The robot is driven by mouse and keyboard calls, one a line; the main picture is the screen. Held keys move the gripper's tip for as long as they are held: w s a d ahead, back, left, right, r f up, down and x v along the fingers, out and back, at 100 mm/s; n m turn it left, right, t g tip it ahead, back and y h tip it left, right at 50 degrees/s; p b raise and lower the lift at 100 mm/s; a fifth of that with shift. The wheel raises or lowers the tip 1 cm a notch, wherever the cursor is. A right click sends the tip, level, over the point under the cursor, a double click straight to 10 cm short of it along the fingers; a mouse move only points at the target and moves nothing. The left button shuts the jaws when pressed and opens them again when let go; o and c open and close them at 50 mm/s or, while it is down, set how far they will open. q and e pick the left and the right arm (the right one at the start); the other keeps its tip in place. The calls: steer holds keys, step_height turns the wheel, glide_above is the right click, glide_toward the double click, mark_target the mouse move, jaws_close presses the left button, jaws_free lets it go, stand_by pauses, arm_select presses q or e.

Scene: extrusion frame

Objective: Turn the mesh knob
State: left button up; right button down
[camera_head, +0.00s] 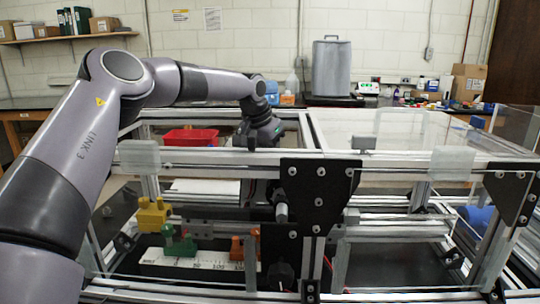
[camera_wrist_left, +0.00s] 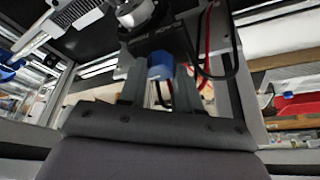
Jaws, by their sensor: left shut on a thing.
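A small blue knob (camera_wrist_left: 161,66) sits between the fingers of my left gripper (camera_wrist_left: 159,84) in the left wrist view. The gripper is shut on it. The knob lies below a black block with a silver round part (camera_wrist_left: 136,12). In the head view my left arm reaches over the frame's front top beam, and its wrist (camera_head: 258,132) points down behind that beam. The beam and black bracket hide the fingertips and the knob there. My right gripper is in neither view.
The aluminium extrusion frame (camera_head: 400,165) surrounds the gripper, with a black bracket plate (camera_head: 318,190) close on its right. Yellow (camera_head: 153,213), green (camera_head: 180,244) and orange (camera_head: 237,248) parts stand low at front left. A red bin (camera_head: 191,137) is behind. Red and black cables run beside the fingers.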

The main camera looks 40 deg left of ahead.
arm_select(q)
steer(key=shift+m, duration=0.4)
steer(key=o, duration=1.1)
steer(key=shift+c, duration=0.2)
steer(key=shift+r, duration=0.1)
steer(key=v, duration=0.7)
steer(key=shift+a+b, duration=0.15)
steer(key=shift+b, duration=0.15)
steer(key=shift+s, duration=0.1)
